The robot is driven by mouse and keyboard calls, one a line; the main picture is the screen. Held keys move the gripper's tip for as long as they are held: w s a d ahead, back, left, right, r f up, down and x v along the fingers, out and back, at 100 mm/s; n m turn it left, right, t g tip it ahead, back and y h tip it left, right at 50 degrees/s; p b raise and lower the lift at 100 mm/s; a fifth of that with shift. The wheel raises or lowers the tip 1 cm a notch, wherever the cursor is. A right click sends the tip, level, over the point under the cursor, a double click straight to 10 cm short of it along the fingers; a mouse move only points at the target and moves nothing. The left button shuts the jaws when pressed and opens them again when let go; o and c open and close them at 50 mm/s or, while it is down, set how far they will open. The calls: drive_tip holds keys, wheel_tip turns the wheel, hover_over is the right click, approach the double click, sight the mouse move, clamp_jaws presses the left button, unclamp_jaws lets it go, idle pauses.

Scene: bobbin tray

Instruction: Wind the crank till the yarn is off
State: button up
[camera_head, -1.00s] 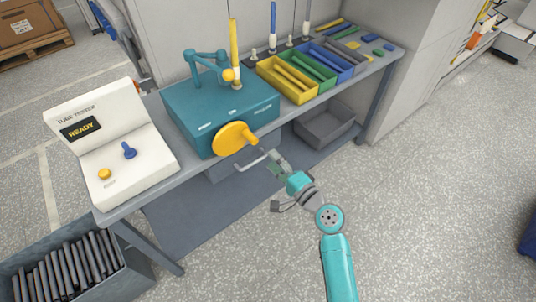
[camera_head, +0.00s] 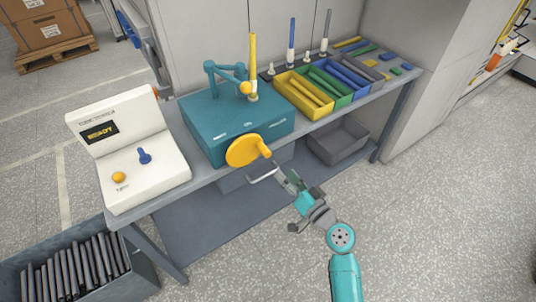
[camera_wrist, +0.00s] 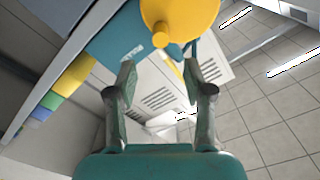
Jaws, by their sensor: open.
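The yellow crank disc (camera_head: 243,150) is on the front of the teal winding box (camera_head: 236,126), with its short handle (camera_head: 264,149) pointing out toward my gripper. In the wrist view the crank (camera_wrist: 180,18) and its handle (camera_wrist: 161,38) show just beyond the fingertips, near the top. A yellow tube (camera_head: 253,66) stands upright on top of the box beside the teal guide arm (camera_head: 226,72); I cannot tell how much yarn is on it. My gripper (camera_head: 288,180) is open and empty, in front of and below the crank, apart from it.
The white console (camera_head: 128,150) with a small screen, a blue lever and a yellow button stands at left. Yellow, green and blue trays (camera_head: 287,104) lie right of the box. A grey bin (camera_head: 339,142) sits under the bench. A crate of dark tubes (camera_head: 140,268) is at lower left.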

sight(267, 154)
drive_tip(key=w+a+n, duration=0.2)
drive_tip(key=w, duration=0.1)
drive_tip(key=w+a+n, duration=0.2)
drive_tip(key=w, duration=0.1)
drive_tip(key=w+a+n, duration=0.2)
drive_tip(key=w+n, duration=0.1)
idle(0.6)
clamp_jaws()
